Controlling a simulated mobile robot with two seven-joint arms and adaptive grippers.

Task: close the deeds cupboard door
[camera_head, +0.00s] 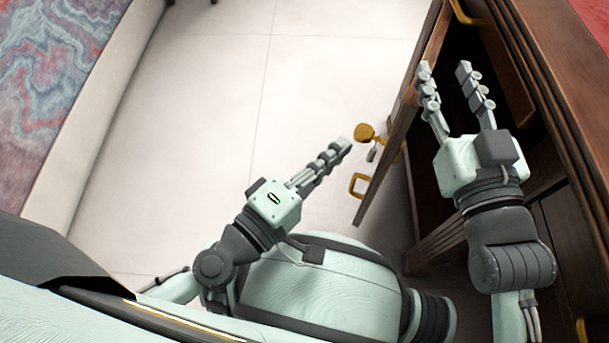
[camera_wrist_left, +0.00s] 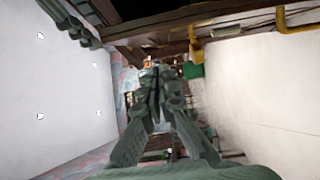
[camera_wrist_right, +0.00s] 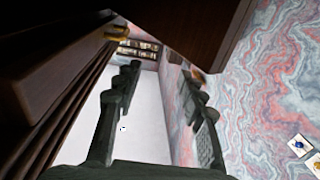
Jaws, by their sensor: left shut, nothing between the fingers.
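The dark wooden cupboard (camera_head: 560,120) stands at the right in the head view. Its door (camera_head: 404,122) is open and seen nearly edge-on, with a brass handle (camera_head: 357,185) and a brass key (camera_head: 370,133) with a small tag on its left face. My left gripper (camera_head: 345,146) is shut and empty, left of the door near the key, apparently without contact. My right gripper (camera_head: 443,68) is open and empty, between the door and the cupboard's opening. Its left finger appears close to the door; I cannot tell whether they touch.
Another brass handle (camera_head: 465,12) is at the top of the cupboard. The pale floor (camera_head: 230,120) left of the door is clear. A swirl-patterned surface (camera_head: 45,70) lies at the far left. A bookshelf (camera_wrist_right: 138,48) shows in the right wrist view.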

